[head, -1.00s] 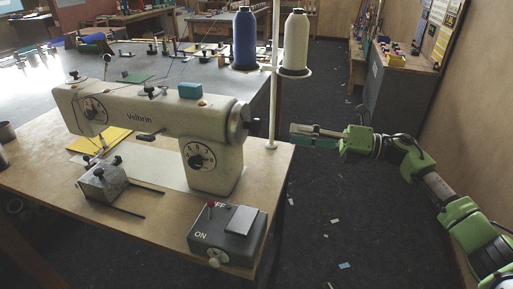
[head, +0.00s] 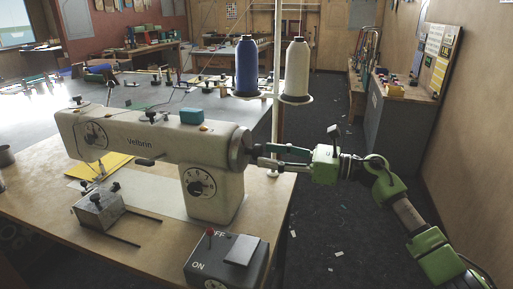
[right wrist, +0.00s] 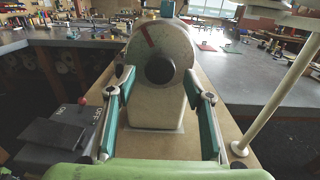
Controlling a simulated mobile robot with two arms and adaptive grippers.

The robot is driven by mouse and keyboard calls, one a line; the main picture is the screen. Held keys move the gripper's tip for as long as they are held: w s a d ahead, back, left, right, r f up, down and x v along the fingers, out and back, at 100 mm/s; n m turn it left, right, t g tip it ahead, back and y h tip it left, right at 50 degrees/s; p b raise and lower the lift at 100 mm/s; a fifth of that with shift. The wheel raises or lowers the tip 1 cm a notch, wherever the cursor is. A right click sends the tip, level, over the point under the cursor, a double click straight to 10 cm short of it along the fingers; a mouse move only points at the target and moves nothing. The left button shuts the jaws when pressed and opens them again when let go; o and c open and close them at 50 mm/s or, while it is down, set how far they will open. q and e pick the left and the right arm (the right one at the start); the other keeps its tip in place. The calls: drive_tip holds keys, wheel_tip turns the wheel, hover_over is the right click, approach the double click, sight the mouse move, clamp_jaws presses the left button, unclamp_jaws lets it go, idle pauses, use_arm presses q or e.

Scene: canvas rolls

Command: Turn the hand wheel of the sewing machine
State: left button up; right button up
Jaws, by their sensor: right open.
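The cream sewing machine (head: 150,135) stands on the wooden table, its hand wheel (head: 240,150) at its right end. In the right wrist view the hand wheel (right wrist: 175,43) faces me, a pale disc with a dark hub (right wrist: 160,70) and a red mark near the top. My right gripper (head: 260,155) is open at the wheel. In the right wrist view its green-padded fingers (right wrist: 157,80) stand left and right of the wheel's lower part, with nothing visibly clamped; contact cannot be told. My left gripper is not in view.
A thread stand (head: 276,110) with blue and white cones rises just behind the wheel; its pole (right wrist: 275,105) is right of my fingers in the wrist view. A grey switch box (head: 227,258) sits at the table's front right. Floor right of the table is mostly clear.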

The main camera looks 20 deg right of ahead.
sight(261, 154)
drive_tip(key=shift+p+x, duration=0.5)
drive_tip(key=shift+x, duration=1.75)
drive_tip(key=shift+c, duration=0.3)
drive_tip(key=c, duration=1)
drive_tip(key=shift+c, duration=0.2)
drive_tip(key=shift+m, duration=0.4)
